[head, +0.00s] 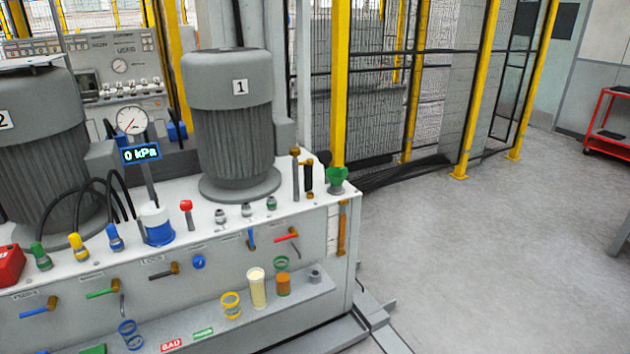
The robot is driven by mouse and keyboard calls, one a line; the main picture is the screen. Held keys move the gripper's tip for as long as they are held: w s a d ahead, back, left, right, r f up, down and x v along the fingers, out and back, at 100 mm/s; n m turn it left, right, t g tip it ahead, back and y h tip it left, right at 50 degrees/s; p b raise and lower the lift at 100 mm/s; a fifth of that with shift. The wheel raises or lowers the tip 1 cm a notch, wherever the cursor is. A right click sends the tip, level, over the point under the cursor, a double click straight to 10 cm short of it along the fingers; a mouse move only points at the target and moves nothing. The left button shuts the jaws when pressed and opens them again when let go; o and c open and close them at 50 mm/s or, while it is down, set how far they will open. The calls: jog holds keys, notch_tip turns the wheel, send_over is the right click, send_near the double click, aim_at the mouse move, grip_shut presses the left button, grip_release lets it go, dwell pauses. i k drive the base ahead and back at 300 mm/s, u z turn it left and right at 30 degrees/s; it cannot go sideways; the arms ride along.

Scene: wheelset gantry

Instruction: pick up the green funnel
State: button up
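The green funnel (337,176) sits at the right end of the white machine top, near its right back corner. Its wide green mouth is up, and a short grey piece shows beneath it. It stands beside the foot of a yellow post. My gripper is not in view.
The white cabinet top (225,238) carries a large grey motor (232,125) marked 1, upright levers (308,180) left of the funnel, and a pressure gauge (131,120) with a 0 kPa display. A front shelf (205,335) holds rings and cups. Yellow fence posts (482,90) stand behind.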

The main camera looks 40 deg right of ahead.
aim_at(337, 176)
jog(key=u, duration=0.75)
jog(key=k, duration=0.7)
jog(key=z, duration=0.55)
jog(key=i, duration=1)
jog(key=u, duration=0.1)
